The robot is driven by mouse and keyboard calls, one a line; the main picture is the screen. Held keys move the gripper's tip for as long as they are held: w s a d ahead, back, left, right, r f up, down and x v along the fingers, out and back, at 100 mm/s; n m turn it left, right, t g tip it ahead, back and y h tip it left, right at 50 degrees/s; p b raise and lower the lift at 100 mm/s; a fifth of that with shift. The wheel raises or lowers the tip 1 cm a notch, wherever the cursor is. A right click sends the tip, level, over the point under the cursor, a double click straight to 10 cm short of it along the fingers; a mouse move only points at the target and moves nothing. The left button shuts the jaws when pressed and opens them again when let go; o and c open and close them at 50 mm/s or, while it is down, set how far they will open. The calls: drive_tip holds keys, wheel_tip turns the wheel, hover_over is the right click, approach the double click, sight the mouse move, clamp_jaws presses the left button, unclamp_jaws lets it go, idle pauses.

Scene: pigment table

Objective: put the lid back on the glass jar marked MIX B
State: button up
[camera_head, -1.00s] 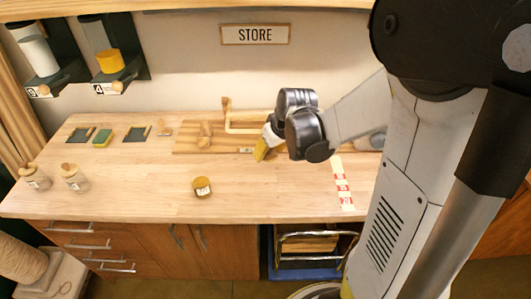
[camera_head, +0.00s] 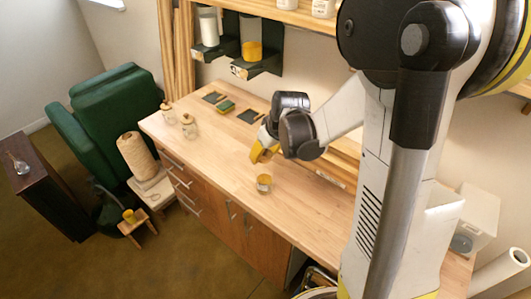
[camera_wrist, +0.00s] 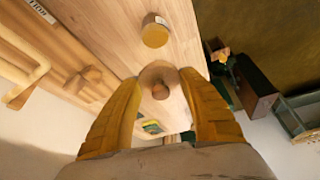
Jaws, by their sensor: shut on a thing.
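My gripper (camera_head: 262,152) has yellow fingers, which are shut on a round wooden lid (camera_wrist: 157,72) with a knob. The lid shows between the fingertips in the wrist view; in the head view I cannot make it out. A small glass jar (camera_head: 264,184) with ochre contents and a pale label stands on the worktop near its front edge, with no lid seen on it. It also shows in the wrist view (camera_wrist: 155,34), beyond the lid. The gripper is above the worktop, behind the jar and apart from it. The label is too small to read.
Dark trays (camera_head: 214,97) and a green-yellow block (camera_head: 225,106) lie at the back. A wooden board (camera_wrist: 60,62) with a peg lies near my gripper. Worktop around the open jar is clear.

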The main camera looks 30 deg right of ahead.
sight(264, 167)
wheel_tip(264, 167, down, 6)
drive_tip(key=b, duration=0.4)
drive_tip(key=shift+f+b, duration=0.15)
drive_tip(key=shift+b, duration=0.25)
drive_tip(key=shift+f+b, duration=0.2)
drive_tip(key=shift+b, duration=0.4)
idle(1.8)
idle(0.3)
drive_tip(key=o, duration=1.4)
drive_tip(key=shift+c, duration=0.2)
drive_tip(key=shift+r+p, duration=2.6)
drive_tip(key=shift+r, duration=1)
